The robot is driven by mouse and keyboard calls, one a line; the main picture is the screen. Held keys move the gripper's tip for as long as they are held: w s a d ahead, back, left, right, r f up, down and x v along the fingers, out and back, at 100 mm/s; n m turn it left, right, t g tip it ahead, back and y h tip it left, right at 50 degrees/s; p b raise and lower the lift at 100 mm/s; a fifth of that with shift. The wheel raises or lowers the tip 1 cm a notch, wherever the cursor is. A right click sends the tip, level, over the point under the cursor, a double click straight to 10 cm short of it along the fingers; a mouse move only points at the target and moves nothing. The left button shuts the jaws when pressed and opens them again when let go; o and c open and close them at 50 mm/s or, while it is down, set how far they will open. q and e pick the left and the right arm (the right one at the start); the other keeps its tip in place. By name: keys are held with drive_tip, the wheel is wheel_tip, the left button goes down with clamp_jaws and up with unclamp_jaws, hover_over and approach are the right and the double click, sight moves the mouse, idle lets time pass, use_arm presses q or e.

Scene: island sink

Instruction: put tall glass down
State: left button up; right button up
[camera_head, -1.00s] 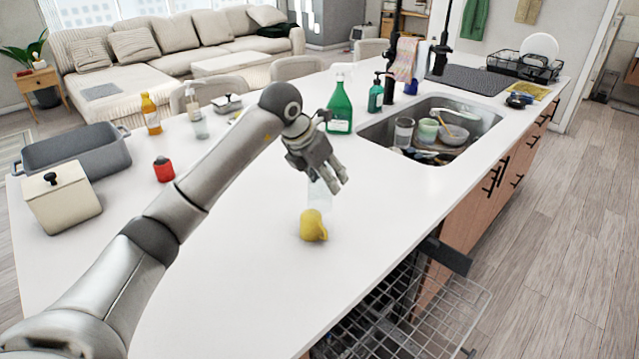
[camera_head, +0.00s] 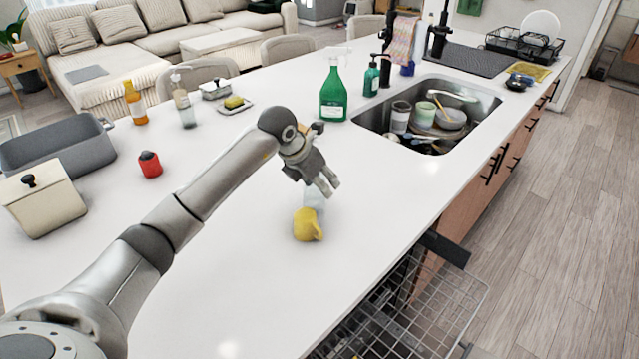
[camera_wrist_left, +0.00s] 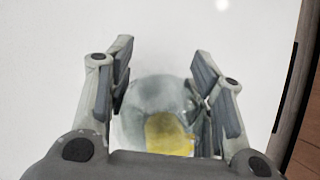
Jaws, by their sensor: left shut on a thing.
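My left gripper (camera_head: 326,187) is over the white counter, in front of the green spray bottle. It is shut on a clear tall glass (camera_head: 314,198), which shows faintly below the fingers. In the left wrist view the glass (camera_wrist_left: 158,95) is between the two fingers of my left gripper (camera_wrist_left: 164,95). A yellow mug (camera_head: 306,226) lies or stands just in front of the glass in the head view. Its yellow (camera_wrist_left: 168,137) also shows in the left wrist view, overlapping the glass. I cannot tell whether the glass's base touches the counter. My right gripper is not in view.
A green spray bottle (camera_head: 333,95) and a sink (camera_head: 480,105) with dishes are behind. A red jar (camera_head: 150,165), a lidded cream pot (camera_head: 45,208) and a grey pan (camera_head: 60,150) stand left. An open dishwasher rack (camera_head: 425,310) is below the counter's right edge. The front counter is clear.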

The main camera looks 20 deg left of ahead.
use_arm(q)
drive_tip(key=shift+a+f, duration=0.1)
drive_tip(key=shift+f, duration=0.7)
drive_tip(key=shift+f, duration=0.1)
drive_tip(key=o, duration=1.1)
drive_tip(key=shift+o, duration=0.2)
drive_tip(key=shift+r, duration=0.2)
drive_tip(key=b+v, duration=0.2)
drive_tip(key=v, duration=0.9)
drive_tip(key=shift+s+r, duration=0.3)
